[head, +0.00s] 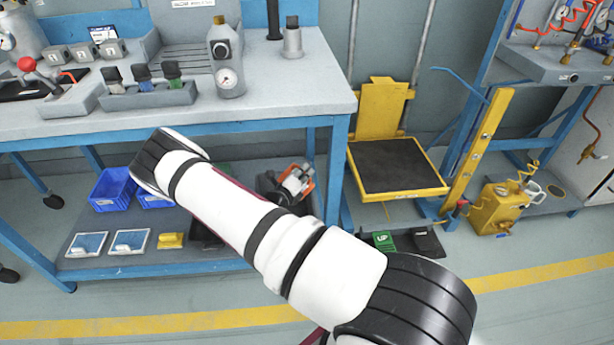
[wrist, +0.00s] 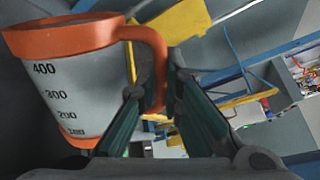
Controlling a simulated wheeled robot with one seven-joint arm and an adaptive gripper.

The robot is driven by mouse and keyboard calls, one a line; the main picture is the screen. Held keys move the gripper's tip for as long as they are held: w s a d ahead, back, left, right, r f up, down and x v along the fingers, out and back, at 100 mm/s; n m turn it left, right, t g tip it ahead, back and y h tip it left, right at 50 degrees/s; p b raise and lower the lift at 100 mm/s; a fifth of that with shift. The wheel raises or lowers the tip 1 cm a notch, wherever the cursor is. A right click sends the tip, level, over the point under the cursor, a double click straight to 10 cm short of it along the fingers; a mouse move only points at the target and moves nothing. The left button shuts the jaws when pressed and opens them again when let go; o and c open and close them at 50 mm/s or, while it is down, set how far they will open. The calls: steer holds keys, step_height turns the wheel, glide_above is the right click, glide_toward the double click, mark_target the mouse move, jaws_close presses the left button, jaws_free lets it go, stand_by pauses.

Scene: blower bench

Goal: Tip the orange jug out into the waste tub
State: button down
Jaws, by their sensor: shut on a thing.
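The orange jug (wrist: 75,85) fills the left of the wrist view. It has an orange rim and handle and a pale grey body with dark volume marks from 100 to 400. My gripper (wrist: 160,85) is shut on the jug's orange handle (wrist: 155,50), with a green-padded finger on either side. The rim is at the top of the wrist view, while the background there is strongly tilted. I cannot see into the jug, so its contents are hidden. In the head view my arm hides much of the bench's lower shelf, and my gripper is not clearly visible. I cannot identify the waste tub.
Floor in front is clear.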

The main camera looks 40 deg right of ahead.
mark_target(292, 167)
steer(key=shift+w+a+r+n, duration=0.2)
steer(key=shift+w+r+n, duration=0.5)
steer(key=shift+n, duration=0.2)
steer(key=shift+w+a+r+n+g+b, duration=0.15)
steer(key=shift+w+r+n+g+b, duration=0.1)
steer(key=shift+w+n, duration=0.35)
steer(key=shift+w+a+r+n+g+b, duration=0.2)
steer(key=shift+w+n+g, duration=0.1)
steer(key=shift+w+n, duration=0.25)
steer(key=shift+w+a+r+n+g+b, duration=0.15)
steer(key=shift+w+r+n+g+b, duration=0.1)
steer(key=shift+w+n, duration=0.35)
stand_by(2.1)
